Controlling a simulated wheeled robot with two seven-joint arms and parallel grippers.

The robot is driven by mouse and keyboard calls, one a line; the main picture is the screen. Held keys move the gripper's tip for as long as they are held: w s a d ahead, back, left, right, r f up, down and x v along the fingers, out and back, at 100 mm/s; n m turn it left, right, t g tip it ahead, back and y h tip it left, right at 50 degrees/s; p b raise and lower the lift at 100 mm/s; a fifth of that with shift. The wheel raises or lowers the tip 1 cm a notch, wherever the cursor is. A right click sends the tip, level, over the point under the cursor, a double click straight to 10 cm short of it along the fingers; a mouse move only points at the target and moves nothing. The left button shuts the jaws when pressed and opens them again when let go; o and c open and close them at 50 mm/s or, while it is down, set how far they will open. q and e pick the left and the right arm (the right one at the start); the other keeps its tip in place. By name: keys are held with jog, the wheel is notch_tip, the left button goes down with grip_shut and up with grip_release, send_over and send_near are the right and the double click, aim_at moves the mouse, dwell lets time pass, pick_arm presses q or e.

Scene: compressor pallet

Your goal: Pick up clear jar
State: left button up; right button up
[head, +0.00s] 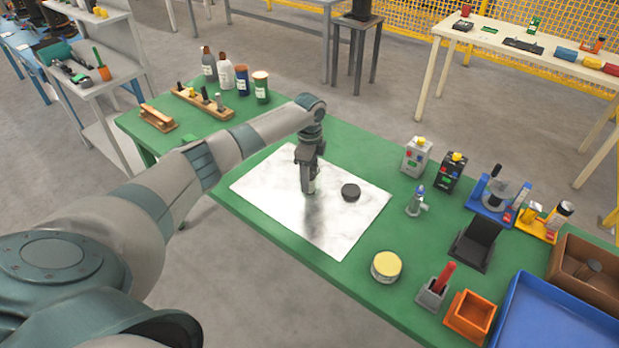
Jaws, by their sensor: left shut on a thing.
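My left gripper (309,188) points down over the white marbled sheet (275,200) on the green table. It is shut on a small, pale, see-through thing, which appears to be the clear jar (315,186). The fingers hide most of the jar, and I cannot tell whether it touches the sheet. A round black disc (350,192), like a lid, lies on the sheet just right of the gripper. My right gripper is not in view.
A yellow-topped round tin (387,267) stands near the front edge. Grey and orange holders, a blue tray (560,318) and a brown box (585,275) fill the right end. Several bottles (226,75) and a wooden rack (203,103) stand at the back left. The sheet's front is clear.

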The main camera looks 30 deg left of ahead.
pick_arm(q)
jog(key=shift+r+b, duration=0.65)
jog(key=shift+r, duration=0.6)
jog(key=shift+d+r+b, duration=0.3)
jog(key=shift+d+r, duration=0.05)
jog(key=shift+r, duration=0.5)
jog(key=s+d+r+b, duration=0.3)
jog(key=d+r, duration=0.3)
jog(key=d, duration=0.4)
jog(key=shift+s+r, duration=0.4)
jog(key=shift+s, duration=0.2)
jog(key=shift+d, duration=0.1)
